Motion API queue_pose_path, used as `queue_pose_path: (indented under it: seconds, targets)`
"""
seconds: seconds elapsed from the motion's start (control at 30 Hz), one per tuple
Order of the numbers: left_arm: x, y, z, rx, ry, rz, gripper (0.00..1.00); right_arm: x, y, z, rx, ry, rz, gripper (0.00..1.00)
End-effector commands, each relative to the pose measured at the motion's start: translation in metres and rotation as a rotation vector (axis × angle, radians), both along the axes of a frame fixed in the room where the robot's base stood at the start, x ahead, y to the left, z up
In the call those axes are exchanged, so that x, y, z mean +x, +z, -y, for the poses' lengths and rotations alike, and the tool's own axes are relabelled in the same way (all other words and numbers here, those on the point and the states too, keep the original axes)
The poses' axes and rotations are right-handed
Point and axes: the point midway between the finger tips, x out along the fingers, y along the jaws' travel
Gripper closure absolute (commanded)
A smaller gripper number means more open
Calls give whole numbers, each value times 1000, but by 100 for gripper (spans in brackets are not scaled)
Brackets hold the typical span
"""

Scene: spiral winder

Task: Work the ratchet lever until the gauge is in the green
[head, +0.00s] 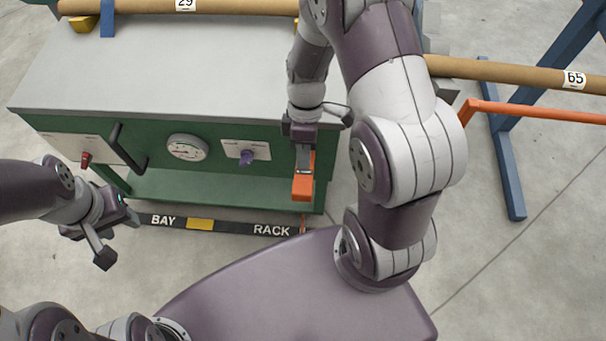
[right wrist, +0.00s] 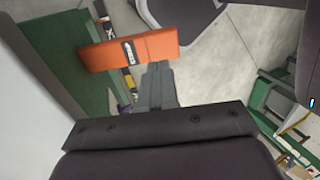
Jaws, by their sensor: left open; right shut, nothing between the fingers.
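The ratchet lever's orange handle (head: 303,187) stands at the right end of the green machine front. It also shows in the right wrist view (right wrist: 130,50) with a dark label. My right gripper (head: 303,168) is at the handle from above, its fingers shut with nothing between them; in the right wrist view the fingers (right wrist: 156,80) end at the handle's lower edge. Whether they touch it I cannot tell. The round gauge (head: 187,148) is on the machine front; its needle is too small to read. My left gripper (head: 115,240) is open and empty, left of the machine's lower front.
The machine (head: 160,70) has a flat grey top. A floor strip (head: 215,226) reads BAY and RACK. Cardboard tubes (head: 500,73) lie behind and right, near blue stands (head: 505,150).

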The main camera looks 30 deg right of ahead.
Motion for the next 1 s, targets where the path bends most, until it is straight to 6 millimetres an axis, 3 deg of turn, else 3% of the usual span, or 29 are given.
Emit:
queue_pose_path:
  seconds: [0.1,0.3,1.0]
  targets:
    - [0,-6,0,0,0,0,57,-8,-24,-5,0,1,-4,100]
    - [0,-10,0,0,0,0,57,-15,-48,-9,1,0,-1,100]
    - [0,-15,0,0,0,0,57,-17,-61,-10,-24,2,38,100]
